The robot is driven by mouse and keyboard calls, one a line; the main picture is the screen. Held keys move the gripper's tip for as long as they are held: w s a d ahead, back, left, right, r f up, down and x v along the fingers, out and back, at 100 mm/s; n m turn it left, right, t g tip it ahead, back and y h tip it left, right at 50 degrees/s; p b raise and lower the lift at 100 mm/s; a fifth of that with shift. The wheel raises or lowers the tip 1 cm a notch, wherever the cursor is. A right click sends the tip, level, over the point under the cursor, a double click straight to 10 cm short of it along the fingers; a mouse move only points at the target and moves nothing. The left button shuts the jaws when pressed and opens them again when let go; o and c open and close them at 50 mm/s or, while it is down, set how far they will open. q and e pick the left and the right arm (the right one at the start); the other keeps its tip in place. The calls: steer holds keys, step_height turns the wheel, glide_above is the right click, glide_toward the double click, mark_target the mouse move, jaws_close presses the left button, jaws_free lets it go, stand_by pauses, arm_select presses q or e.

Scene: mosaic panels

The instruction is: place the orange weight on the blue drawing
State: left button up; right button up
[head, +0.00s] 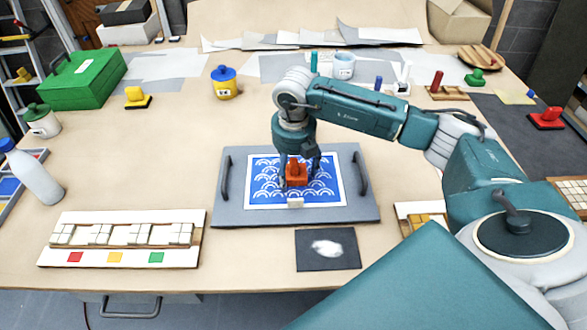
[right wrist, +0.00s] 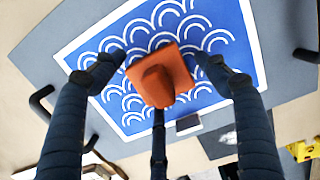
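The orange weight (head: 296,178), a square block with a knob on top, sits on the blue drawing (head: 262,190), near its middle. The drawing has white wave arcs and a white border, and lies on a grey board with handles. My right gripper (head: 297,172) is directly above and around the weight, pointing down. In the right wrist view its fingers (right wrist: 160,75) are spread around the orange weight (right wrist: 158,80), with gaps to its knob, so it looks open. My left gripper is out of view.
The grey board (head: 228,212) has two dark handles. A small white block (head: 296,203) is at the drawing's front edge. A dark card (head: 327,250) lies in front. A tile rack (head: 120,258) is front left. Yellow (head: 135,97), green (head: 475,78) and red (head: 547,118) weights stand farther off.

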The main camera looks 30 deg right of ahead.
mark_target(294, 167)
steer(key=shift+r, duration=0.55)
steer(key=r+b, duration=0.1)
steer(key=r, duration=0.2)
steer(key=r+b, duration=0.1)
steer(key=r, duration=0.3)
steer(key=s+r+b, duration=0.1)
steer(key=r, duration=0.3)
steer(key=shift+a, duration=0.35)
steer(key=shift+s, duration=0.1)
steer(key=shift+r, duration=0.1)
